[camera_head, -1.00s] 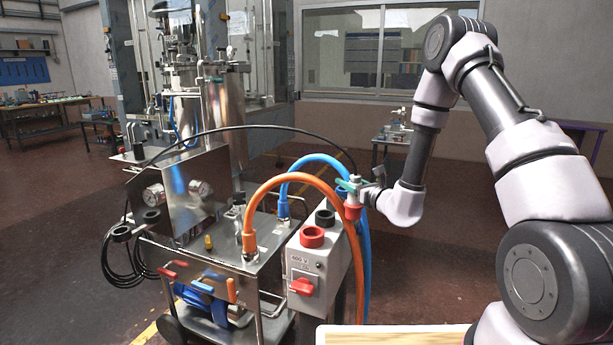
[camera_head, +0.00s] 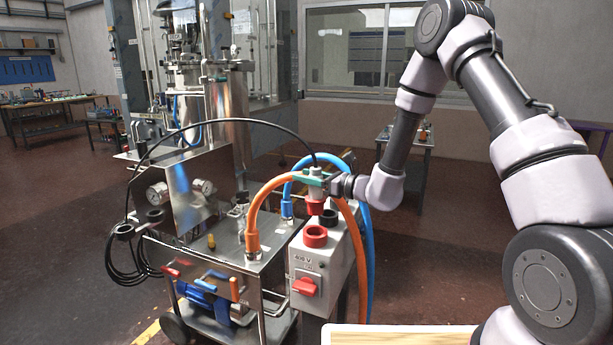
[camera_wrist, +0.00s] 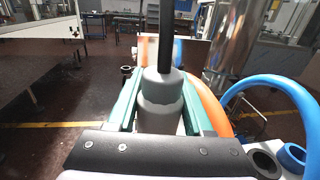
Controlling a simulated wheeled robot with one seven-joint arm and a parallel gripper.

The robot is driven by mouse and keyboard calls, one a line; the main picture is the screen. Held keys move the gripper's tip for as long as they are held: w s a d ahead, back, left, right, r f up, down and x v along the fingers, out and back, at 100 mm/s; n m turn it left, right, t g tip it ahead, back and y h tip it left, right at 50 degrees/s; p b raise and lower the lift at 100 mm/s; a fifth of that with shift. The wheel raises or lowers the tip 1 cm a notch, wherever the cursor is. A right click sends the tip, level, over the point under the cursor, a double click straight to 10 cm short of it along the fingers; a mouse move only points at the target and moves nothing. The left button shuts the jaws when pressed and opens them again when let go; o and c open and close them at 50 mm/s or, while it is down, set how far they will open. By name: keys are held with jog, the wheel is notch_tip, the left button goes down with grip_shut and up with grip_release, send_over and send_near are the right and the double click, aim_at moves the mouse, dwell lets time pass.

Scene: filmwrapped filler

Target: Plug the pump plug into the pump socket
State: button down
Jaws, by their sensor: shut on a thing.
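The pump plug (camera_head: 315,204) has a red end, a grey body and a black cable from its top. My gripper (camera_head: 314,180) is shut on it, and it hangs upright with the red end down. In the wrist view the grey plug body (camera_wrist: 160,103) sits between the green fingers (camera_wrist: 160,112). The red round socket (camera_head: 315,237) is on top of the grey switch box (camera_head: 308,265), below the plug and apart from it. A black round socket (camera_head: 329,217) is just behind it. The wrist view hides the plug's lower end.
Orange hose (camera_head: 262,205) and blue hose (camera_head: 366,245) arch close around the plug and box. A steel pump cart (camera_head: 215,255) with gauges stands to the left. The black cable (camera_head: 200,125) arcs over the cart. A wooden-topped surface (camera_head: 400,338) lies in front.

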jog(key=shift+f, duration=4.55)
jog(key=shift+f, duration=0.4)
jog(key=shift+c, duration=1.1)
grip_release()
